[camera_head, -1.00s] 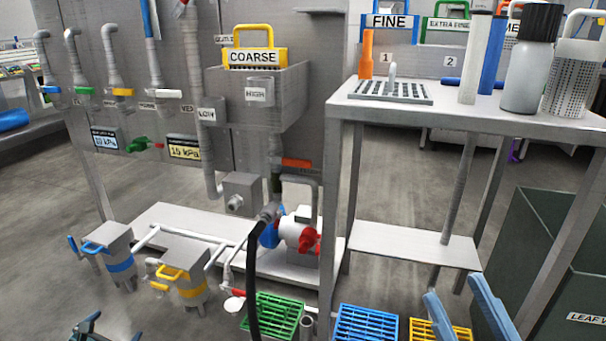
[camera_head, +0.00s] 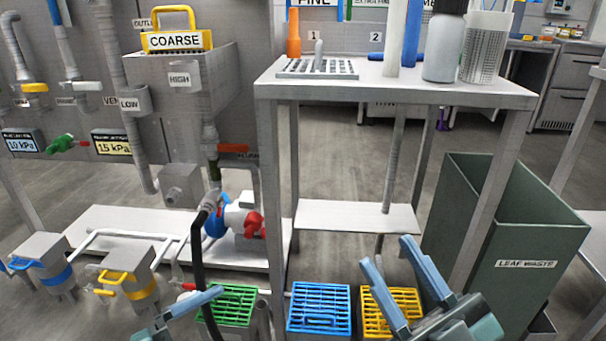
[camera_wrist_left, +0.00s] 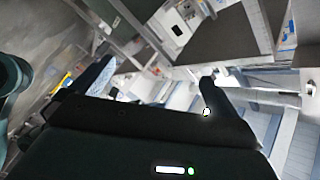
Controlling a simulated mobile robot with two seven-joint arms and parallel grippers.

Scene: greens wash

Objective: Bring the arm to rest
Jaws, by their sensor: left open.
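My right gripper (camera_head: 388,252) is at the lower right of the head view. Its two blue fingers are spread and nothing shows between them. It overlaps the yellow crate (camera_head: 405,297) in the picture. My left gripper (camera_head: 181,312) shows only partly at the bottom left, with a blue finger in front of the green crate (camera_head: 240,292). In the left wrist view its dark fingers (camera_wrist_left: 147,84) stand wide apart with nothing held between them. Its other parts are cut off by the head view's bottom edge.
A steel table (camera_head: 300,88) carries an orange tool (camera_head: 293,35) and bottles. The green LEAF WASTE bin (camera_head: 530,235) stands at right. A blue crate (camera_head: 320,312) sits on the floor. Left are pipes, the COARSE basket (camera_head: 177,41) and a pump (camera_head: 235,220).

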